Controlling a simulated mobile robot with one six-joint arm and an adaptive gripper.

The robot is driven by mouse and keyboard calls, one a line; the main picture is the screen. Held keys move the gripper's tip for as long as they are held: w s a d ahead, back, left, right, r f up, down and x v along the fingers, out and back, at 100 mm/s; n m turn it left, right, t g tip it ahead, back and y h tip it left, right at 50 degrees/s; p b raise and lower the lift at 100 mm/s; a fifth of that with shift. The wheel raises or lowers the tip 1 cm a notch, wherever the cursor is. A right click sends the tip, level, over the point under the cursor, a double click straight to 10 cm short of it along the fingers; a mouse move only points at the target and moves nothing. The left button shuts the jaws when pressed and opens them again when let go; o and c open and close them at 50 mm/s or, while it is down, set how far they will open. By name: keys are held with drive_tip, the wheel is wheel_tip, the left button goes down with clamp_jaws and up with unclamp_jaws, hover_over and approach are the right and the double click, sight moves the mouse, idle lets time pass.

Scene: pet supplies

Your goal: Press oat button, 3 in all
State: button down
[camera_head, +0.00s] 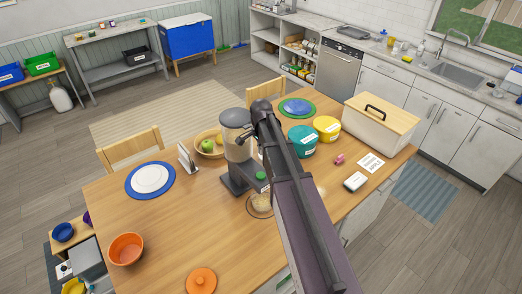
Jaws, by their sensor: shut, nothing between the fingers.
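A dispenser with a clear, greyish hopper (236,140) stands on the table on a dark base (233,181). A round green button (261,176) shows on its dark front part, just left of my arm. A round dish with pale contents (260,203) sits in front of it, partly hidden by my arm.
A fruit bowl (209,143), a small white sign (187,159) and a plate on a blue mat (150,180) lie left. Teal (302,141) and yellow (327,128) tubs and a lidded bin (378,124) stand right. An orange bowl (126,249) is at front left.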

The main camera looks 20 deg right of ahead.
sight(261, 175)
idle(0.4)
drive_tip(key=shift+w+r+p, duration=0.2)
drive_tip(key=shift+r+p, duration=0.55)
drive_tip(key=shift+r, duration=0.05)
drive_tip(key=shift+f, duration=0.2)
wheel_tip(261, 175, down, 14)
drive_tip(key=b, duration=1.4)
drive_tip(key=shift+r, duration=0.15)
